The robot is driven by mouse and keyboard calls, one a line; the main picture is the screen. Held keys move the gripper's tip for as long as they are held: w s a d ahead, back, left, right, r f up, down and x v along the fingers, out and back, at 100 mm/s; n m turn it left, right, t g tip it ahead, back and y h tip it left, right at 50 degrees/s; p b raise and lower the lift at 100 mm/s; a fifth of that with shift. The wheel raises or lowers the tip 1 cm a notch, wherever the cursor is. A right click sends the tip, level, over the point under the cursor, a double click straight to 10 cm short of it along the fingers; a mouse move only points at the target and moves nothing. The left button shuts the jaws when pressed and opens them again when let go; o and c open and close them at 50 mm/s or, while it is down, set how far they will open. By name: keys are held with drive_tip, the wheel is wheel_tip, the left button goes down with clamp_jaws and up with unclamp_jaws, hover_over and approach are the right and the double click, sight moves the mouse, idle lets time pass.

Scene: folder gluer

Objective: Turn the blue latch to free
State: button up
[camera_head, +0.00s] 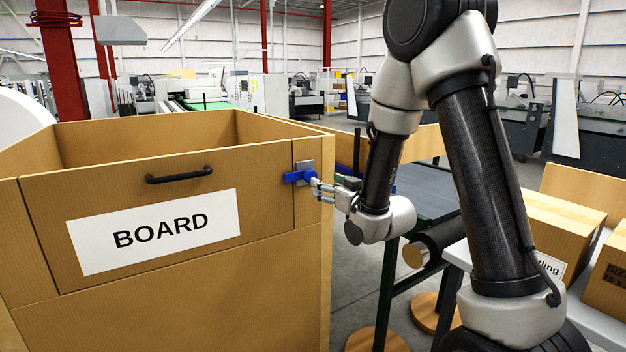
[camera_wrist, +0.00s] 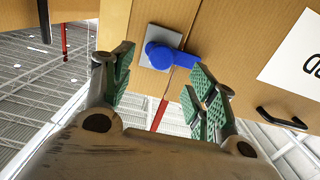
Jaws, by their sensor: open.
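The blue latch (camera_head: 299,176) sits on a small grey plate (camera_head: 304,165) near the upper right front corner of the cardboard-coloured BOARD bin (camera_head: 170,300). Its bar lies about level and reaches left across the seam onto the front panel (camera_head: 265,215) with the black handle. In the wrist view the latch (camera_wrist: 170,55) shows a round hub on the plate and a bar reaching right over the seam. My gripper (camera_head: 321,188) is just right of the latch, pointing at it. In the wrist view my gripper (camera_wrist: 157,72) is open, with its green-padded fingers apart and the latch between and beyond them.
The black handle (camera_head: 179,174) and white BOARD label (camera_head: 153,231) are on the panel, left of the latch. A conveyor (camera_head: 430,190) stands right of the bin, behind my arm. Cardboard boxes (camera_head: 545,225) are at the right. Some floor shows between bin and conveyor.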

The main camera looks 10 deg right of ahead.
sight(302, 177)
drive_tip(key=x, duration=0.8)
drive_tip(key=shift+r, duration=0.15)
drive_tip(key=shift+s+a, duration=0.1)
drive_tip(key=shift+a, duration=0.05)
drive_tip(key=shift+c, duration=0.2)
clamp_jaws()
